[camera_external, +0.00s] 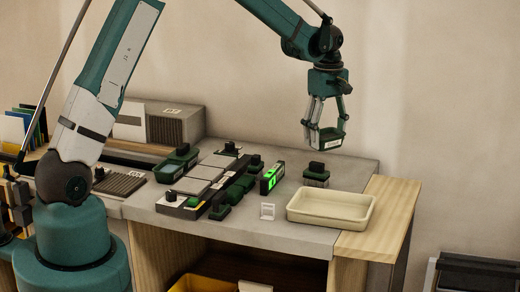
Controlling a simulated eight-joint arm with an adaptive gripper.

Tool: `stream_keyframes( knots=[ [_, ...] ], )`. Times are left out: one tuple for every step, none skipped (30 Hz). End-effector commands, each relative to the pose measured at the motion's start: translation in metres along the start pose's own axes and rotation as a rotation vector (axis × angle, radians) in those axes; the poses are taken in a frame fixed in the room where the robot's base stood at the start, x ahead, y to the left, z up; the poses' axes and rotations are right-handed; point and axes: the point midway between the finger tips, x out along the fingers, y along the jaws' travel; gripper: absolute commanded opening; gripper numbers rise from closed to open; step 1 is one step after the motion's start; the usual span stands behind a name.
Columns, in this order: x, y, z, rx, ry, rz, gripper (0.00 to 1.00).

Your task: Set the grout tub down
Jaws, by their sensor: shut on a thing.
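My gripper (326,128) is above the back right part of the grey worktop, fingers pointing down. It is shut on a small dark green tub with a pale label, which I take for the grout tub (327,141). The tub hangs in the air, clear of the surface, roughly above a dark green block with a black knob (316,175). Its contents cannot be made out. The worktop (270,229) lies below.
A cream tray (360,219) stands at the right, by a wooden end board (398,205). A green-lit level (272,178) stands left of the knobbed block. Pale tiles (205,172) and several green blocks fill the middle.

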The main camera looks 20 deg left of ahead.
Motion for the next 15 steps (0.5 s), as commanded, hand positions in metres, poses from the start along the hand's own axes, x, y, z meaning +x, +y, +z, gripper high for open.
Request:
stream_keyframes(
  knots=[
    [0.001,0.013,0.016,0.021,0.000,0.000,0.40],
    [0.002,0.020,0.024,0.031,0.000,0.000,0.40],
    [0.003,0.029,0.035,0.046,0.000,0.000,0.40],
    [0.004,0.035,0.043,0.055,0.000,0.000,0.40],
    [0.005,0.042,0.051,0.065,0.000,0.000,0.40],
    [0.006,0.049,0.062,0.079,0.000,0.000,0.40],
    [0.007,0.055,0.069,0.087,0.000,0.000,0.40],
    [0.007,0.060,0.076,0.096,0.000,0.000,0.40],
    [0.009,0.066,0.086,0.107,0.000,0.000,0.40],
    [0.009,0.070,0.092,0.114,0.000,0.000,0.40],
    [0.010,0.074,0.097,0.121,0.000,0.000,0.40],
    [0.011,0.078,0.105,0.129,0.000,0.000,0.40],
    [0.012,0.081,0.110,0.135,0.000,0.000,0.40],
    [0.012,0.084,0.114,0.139,0.000,0.000,0.40],
    [0.013,0.086,0.118,0.144,0.000,0.000,0.40]
  ],
)
